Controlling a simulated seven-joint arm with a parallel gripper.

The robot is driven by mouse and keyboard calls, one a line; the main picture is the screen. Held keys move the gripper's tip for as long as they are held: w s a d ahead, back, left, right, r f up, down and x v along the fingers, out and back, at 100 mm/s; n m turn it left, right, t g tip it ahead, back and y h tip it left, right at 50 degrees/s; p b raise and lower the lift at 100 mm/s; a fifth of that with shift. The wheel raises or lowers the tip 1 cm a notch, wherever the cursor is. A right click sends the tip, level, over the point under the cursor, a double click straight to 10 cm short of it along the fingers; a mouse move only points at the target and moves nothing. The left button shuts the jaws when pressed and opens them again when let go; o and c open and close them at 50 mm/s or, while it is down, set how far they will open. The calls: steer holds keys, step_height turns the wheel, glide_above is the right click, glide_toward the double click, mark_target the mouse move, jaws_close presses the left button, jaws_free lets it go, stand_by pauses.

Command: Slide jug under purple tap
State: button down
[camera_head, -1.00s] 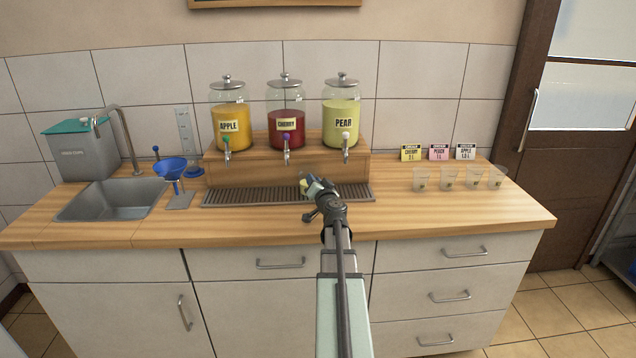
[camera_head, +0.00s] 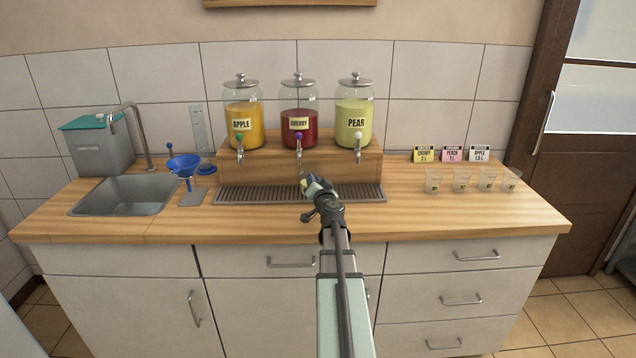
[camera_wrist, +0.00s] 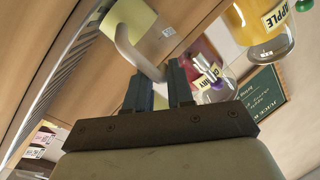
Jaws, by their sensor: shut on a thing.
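The purple tap (camera_head: 298,137) is the middle one, on the cherry dispenser (camera_head: 298,108), above the drip tray (camera_head: 235,194). My gripper (camera_head: 310,184) is over the front of the tray, a little right of that tap.
The apple (camera_head: 242,112) and pear (camera_head: 354,112) dispensers flank the cherry one. A blue funnel (camera_head: 184,163) on a stand and a sink (camera_head: 125,196) are left. Several clear cups (camera_head: 461,182) and order cards (camera_head: 452,156) are right. The counter between tray and cups is clear.

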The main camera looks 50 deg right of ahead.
mark_target(303, 176)
steer(key=shift+w+a, duration=1.05)
steer(key=shift+a, duration=0.1)
steer(key=c, duration=0.9)
jaws_free()
steer(key=shift+s, duration=0.1)
